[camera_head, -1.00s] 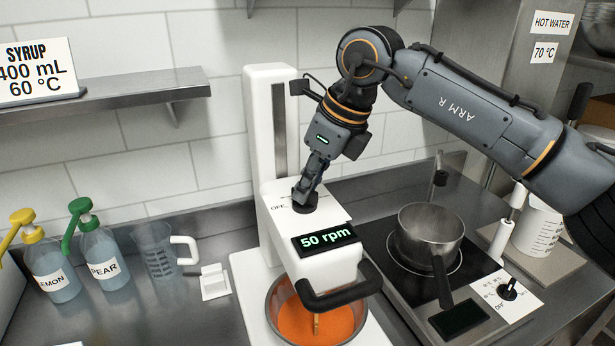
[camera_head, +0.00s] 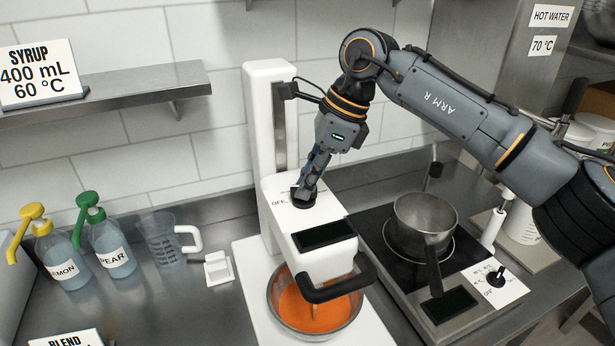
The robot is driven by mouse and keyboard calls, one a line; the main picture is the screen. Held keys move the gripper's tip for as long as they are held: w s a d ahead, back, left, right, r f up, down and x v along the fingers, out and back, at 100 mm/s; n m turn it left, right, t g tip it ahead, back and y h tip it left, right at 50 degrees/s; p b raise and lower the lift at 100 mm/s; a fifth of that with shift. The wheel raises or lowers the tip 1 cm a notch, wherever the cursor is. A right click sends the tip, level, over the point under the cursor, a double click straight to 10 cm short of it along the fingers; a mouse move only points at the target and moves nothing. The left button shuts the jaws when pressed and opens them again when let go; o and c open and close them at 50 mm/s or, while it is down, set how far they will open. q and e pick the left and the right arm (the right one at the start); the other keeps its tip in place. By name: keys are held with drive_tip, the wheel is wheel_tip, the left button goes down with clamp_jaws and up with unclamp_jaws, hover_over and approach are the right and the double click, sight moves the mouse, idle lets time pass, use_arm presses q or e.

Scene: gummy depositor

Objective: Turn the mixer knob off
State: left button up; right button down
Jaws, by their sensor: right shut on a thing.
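The white mixer (camera_head: 318,268) stands in the middle of the counter. Its black knob (camera_head: 301,201) is on top of the head, beside an "OFF" mark. My right gripper (camera_head: 304,190) comes down from above and is shut on the knob, hiding part of it. The mixer's display (camera_head: 324,234) is dark and shows no reading. Below the head, a bowl (camera_head: 358,292) holds orange liquid (camera_head: 300,308). My left gripper is not in view.
A steel pot (camera_head: 424,222) stands on the black hotplate at the right, its handle toward the front. Lemon (camera_head: 62,262) and pear (camera_head: 108,248) pump bottles and a clear jug (camera_head: 160,240) stand at the left. A metal shelf (camera_head: 130,88) is above them.

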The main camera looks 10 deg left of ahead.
drive_tip(key=c, duration=1.4)
unclamp_jaws()
drive_tip(key=shift+r, duration=0.1)
drive_tip(key=v, duration=1.1)
drive_tip(key=shift+w+d+r, duration=0.1)
drive_tip(key=shift+d+r, duration=0.05)
drive_tip(key=shift+r, duration=0.15)
